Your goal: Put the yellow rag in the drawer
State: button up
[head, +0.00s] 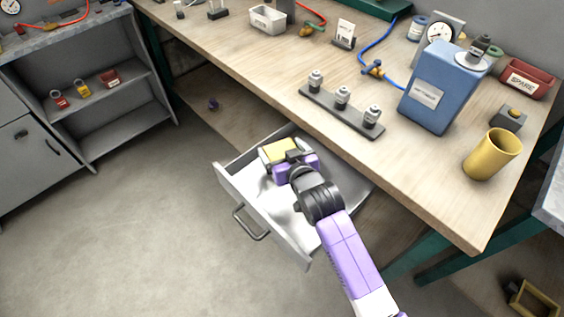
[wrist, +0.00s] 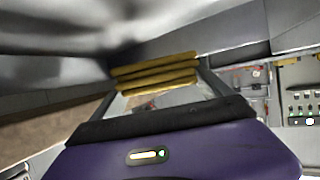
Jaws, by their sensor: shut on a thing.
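The yellow rag (head: 281,150) is a folded pad at the tip of my gripper (head: 296,161). In the wrist view the rag (wrist: 155,73) shows as stacked yellow folds between the fingers of my gripper (wrist: 158,85). My gripper is shut on the rag. The drawer (head: 233,184) is pulled open under the workbench, white inside with a dark handle on its front. The rag and my gripper are over the drawer's opening, towards its back left. I cannot tell whether the rag touches the drawer's floor. My arm hides part of the drawer's inside.
The workbench (head: 235,50) stands above and behind the drawer. On it are a rack with knobs (head: 341,109), a blue container (head: 441,90) and a yellow cup (head: 492,154). A grey shelf unit (head: 116,122) stands at the left. The floor before the drawer is clear.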

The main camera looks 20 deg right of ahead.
jog(key=shift+f, duration=2.9)
jog(key=shift+f+b, duration=0.2)
jog(key=shift+b, duration=0.15)
jog(key=o, duration=1.1)
jog(key=shift+r, duration=0.1)
jog(key=shift+r, duration=0.2)
jog(key=v, duration=0.7)
jog(key=shift+s, duration=0.25)
